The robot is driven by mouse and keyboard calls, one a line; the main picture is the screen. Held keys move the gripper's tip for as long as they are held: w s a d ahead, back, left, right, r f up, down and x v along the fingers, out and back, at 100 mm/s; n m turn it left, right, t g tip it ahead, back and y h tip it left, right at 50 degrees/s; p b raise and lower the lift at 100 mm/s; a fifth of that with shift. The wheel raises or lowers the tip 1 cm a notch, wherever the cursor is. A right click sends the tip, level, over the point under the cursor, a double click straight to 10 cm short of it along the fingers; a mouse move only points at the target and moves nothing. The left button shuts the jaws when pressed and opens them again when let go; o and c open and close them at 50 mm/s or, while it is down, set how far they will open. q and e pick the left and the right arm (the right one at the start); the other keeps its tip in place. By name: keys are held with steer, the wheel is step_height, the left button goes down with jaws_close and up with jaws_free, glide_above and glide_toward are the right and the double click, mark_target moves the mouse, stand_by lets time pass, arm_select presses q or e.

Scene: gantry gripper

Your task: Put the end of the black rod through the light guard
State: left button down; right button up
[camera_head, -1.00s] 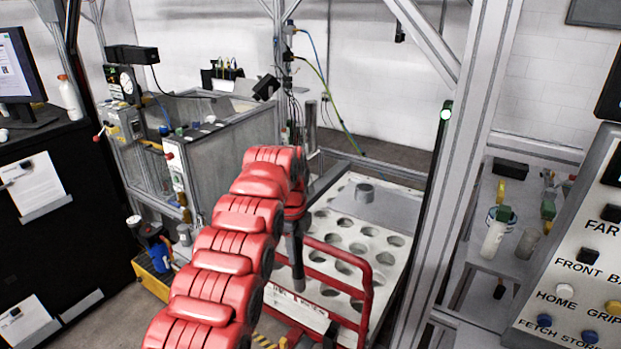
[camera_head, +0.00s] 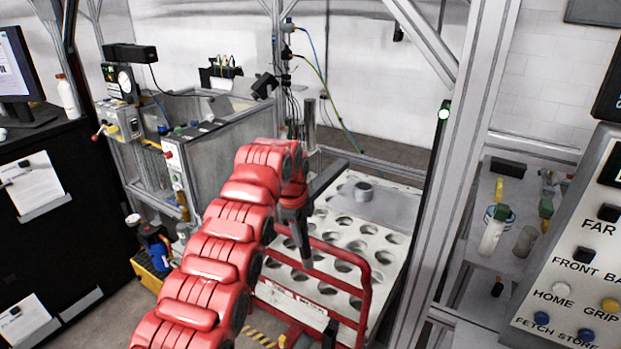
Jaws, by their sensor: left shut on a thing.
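My left gripper (camera_head: 292,205) hangs at the end of my red arm, pointing down near the middle of the head view. It is shut on a dark rod-like piece, apparently the black rod (camera_head: 301,240), which slants down and slightly right. Its lower end shows in front of the white plate with holes; I cannot tell how far it is from the plate. The light guard appears to be the dark strip with a lit green lamp (camera_head: 445,110) on the metal post to the right, well apart from the rod. My right gripper is not seen.
The white plate with round holes (camera_head: 350,222) lies in the cell behind a red rail (camera_head: 366,300). Metal frame posts (camera_head: 478,110) stand on the right, beside a button panel (camera_head: 575,270). A grey walled bin (camera_head: 225,145) stands on the left.

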arm_select(q)
steer(key=r, duration=0.1)
steer(key=w+r+t+h, duration=0.1)
steer(key=r, duration=0.1)
steer(key=w+d+r+t+p, duration=0.1)
steer(key=shift+w+r, duration=0.15)
steer(key=shift+r, duration=0.05)
steer(key=s+r+t+h+p, duration=0.1)
steer(key=s+r+t+h, duration=0.2)
steer(key=s+r, duration=0.2)
steer(key=s+r+t+h+p, duration=0.1)
steer(key=s+r+t+h, duration=0.2)
steer(key=r, duration=0.7)
steer(key=shift+s+d+m+t, duration=0.35)
steer(key=shift+s+t, duration=0.35)
steer(key=shift+s, duration=0.25)
steer(key=shift+r, duration=0.1)
